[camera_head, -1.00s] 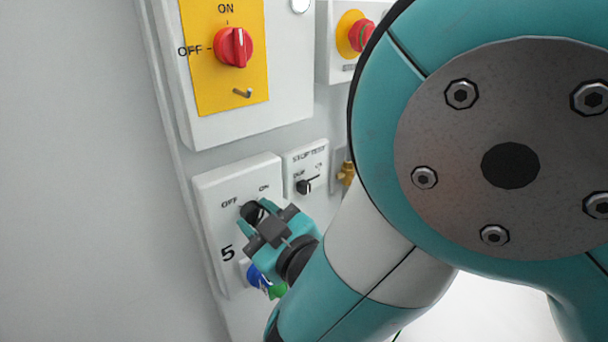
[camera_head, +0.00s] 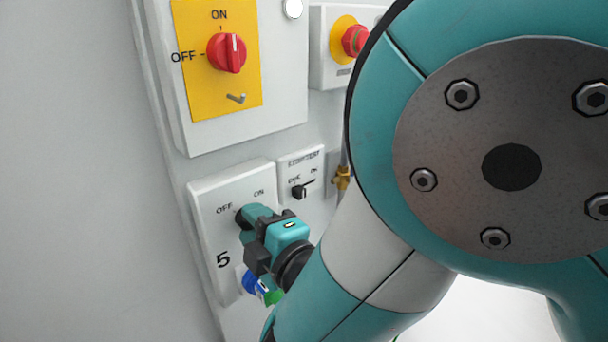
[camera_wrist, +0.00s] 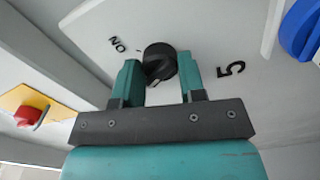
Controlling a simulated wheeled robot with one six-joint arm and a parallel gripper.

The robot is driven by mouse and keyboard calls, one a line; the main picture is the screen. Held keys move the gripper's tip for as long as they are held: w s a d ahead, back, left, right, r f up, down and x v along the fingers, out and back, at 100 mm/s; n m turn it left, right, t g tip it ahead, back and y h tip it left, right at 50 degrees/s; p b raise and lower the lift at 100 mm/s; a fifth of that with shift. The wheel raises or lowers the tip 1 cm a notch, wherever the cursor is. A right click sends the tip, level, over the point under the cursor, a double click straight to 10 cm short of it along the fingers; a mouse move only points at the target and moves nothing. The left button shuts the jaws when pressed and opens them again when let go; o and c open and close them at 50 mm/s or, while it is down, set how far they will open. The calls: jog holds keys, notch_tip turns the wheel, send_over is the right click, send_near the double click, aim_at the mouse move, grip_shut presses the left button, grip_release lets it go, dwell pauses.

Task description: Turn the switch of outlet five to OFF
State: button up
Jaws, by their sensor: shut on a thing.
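Outlet five is a white panel (camera_head: 213,283) marked 5, with OFF at the upper left and ON at the upper right. Its black rotary switch (camera_wrist: 160,62) sits between the two teal fingers of my gripper (camera_wrist: 160,77), which are shut on it. In the head view my gripper (camera_head: 247,218) covers most of the switch. In the wrist view, ON shows left of the switch and 5 to its right; OFF is not visible. A small light mark on the knob faces down the picture, away from ON, toward my gripper's body.
A blue and green plug fitting (camera_head: 255,287) sits on the panel just below my gripper. Close by are a small black switch (camera_head: 300,191), a red knob on yellow (camera_head: 226,53) and a red button (camera_head: 355,41). The wall at left is bare.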

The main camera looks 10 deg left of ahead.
jog(key=shift+n, duration=1.3)
jog(key=o, duration=0.9)
